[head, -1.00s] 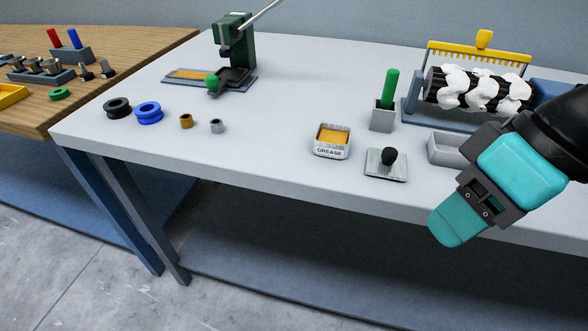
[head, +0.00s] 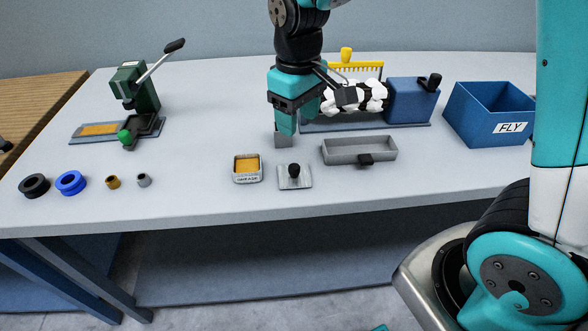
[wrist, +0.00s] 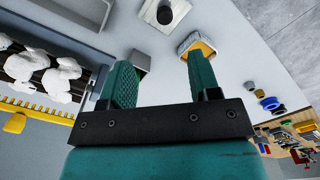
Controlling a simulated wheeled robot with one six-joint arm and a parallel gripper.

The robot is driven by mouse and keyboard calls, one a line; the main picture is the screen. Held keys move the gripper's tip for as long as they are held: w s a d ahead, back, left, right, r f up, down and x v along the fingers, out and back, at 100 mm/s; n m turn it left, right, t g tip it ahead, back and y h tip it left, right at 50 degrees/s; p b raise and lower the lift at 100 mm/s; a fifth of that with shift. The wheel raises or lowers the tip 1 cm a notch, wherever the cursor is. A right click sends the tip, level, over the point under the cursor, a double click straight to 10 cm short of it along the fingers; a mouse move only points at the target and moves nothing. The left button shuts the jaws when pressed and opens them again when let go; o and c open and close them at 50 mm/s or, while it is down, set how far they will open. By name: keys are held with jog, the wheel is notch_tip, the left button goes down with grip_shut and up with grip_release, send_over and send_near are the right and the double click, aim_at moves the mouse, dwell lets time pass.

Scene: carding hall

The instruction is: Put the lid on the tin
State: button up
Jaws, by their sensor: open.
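The open tin of yellow grease (head: 247,176) stands on the light grey table. Its lid (head: 304,184), a flat square grey plate with a black knob, lies just to its right, apart from it. My gripper (head: 296,122) is open and empty, pointing down above the table behind the lid, by the small grey holder (head: 283,141). In the wrist view my two teal fingers (wrist: 160,65) are spread apart. The lid (wrist: 180,8) shows at the top edge, and the tin (wrist: 207,46) is partly hidden behind the right finger.
A grey tray (head: 360,151) lies right of the lid. Behind it stands the carding roller with white fluff (head: 360,98); a blue FLY bin (head: 470,115) is farther right. Rings and bushings (head: 70,182) lie left, near a green press (head: 135,90). Table between press and tin is clear.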

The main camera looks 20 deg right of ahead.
send_over(294, 166)
jog(key=f, duration=0.7)
jog(key=shift+d+f, duration=0.2)
jog(key=shift+d, duration=0.15)
jog(key=shift+a+f, duration=0.15)
jog(key=shift+f, duration=1.2)
jog(key=shift+a+f, duration=0.15)
jog(key=shift+f, duration=1.2)
jog(key=c, duration=1)
jog(key=shift+r, duration=0.1)
